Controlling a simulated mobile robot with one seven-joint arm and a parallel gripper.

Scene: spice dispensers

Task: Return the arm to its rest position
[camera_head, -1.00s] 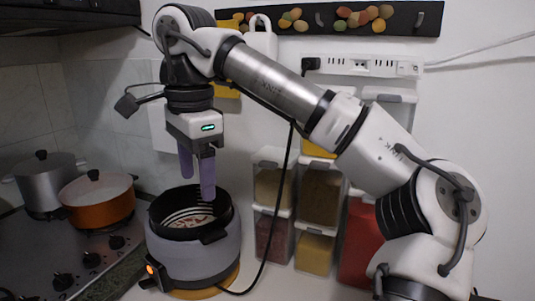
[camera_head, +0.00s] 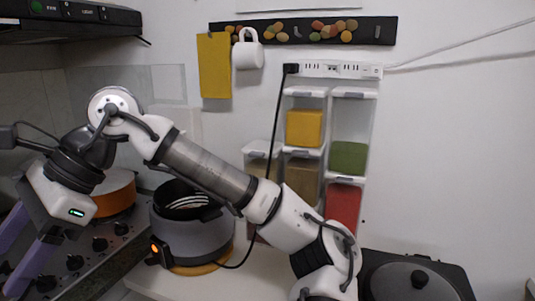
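My arm (camera_head: 205,168) stretches from the lower right up to a raised joint at the left, then bends down. My gripper (camera_head: 12,268) hangs tilted at the lower left of the view. Its two purple fingers are apart, with nothing seen between them. They are over or in front of the stove (camera_head: 85,255), near the left picture edge; I cannot tell their height above it. One fingertip is at or past the picture edge.
A grey cooker with an open black pot (camera_head: 190,235) stands on the counter beside the stove. An orange pot (camera_head: 115,190) is behind my gripper. Clear spice dispensers (camera_head: 305,128) hang on the wall. A lidded dark pan (camera_head: 412,282) is at the lower right.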

